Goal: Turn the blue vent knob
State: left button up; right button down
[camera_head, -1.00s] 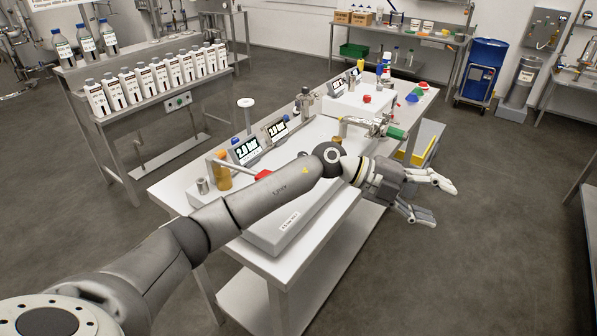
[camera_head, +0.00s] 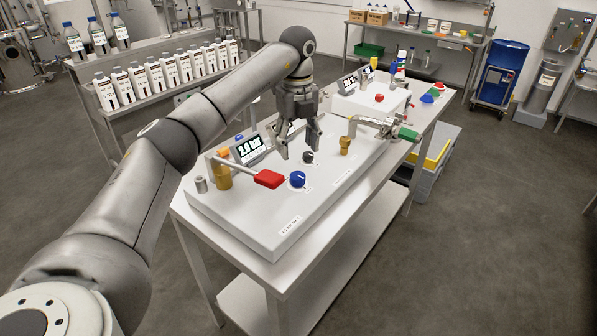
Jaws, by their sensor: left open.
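The blue knob (camera_head: 298,179) sits on top of the white panel box (camera_head: 250,222), next to a red lever handle (camera_head: 268,179). A dark knob (camera_head: 308,157) sits just behind it. My left gripper (camera_head: 299,150) points down above the panel, fingers spread and empty. It is behind the blue knob in the picture, close to the dark knob; I cannot tell whether it touches the dark knob. My left arm comes in from the left and partly covers the displays. My right gripper is not in view.
An amber fitting (camera_head: 223,172) and small metal post (camera_head: 201,184) stand at the panel's left. A pipe valve with a green handle (camera_head: 408,134) stands to the right. A second white box (camera_head: 368,103) is behind. Bottles (camera_head: 165,72) line a rack at back left.

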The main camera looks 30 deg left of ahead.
aim_at(298, 175)
pick_arm(q)
notch_tip(298, 175, down, 9)
jog(key=shift+f+p, duration=0.1)
jog(key=shift+p, duration=0.55)
jog(key=shift+c, duration=0.3)
jog(key=c, duration=1)
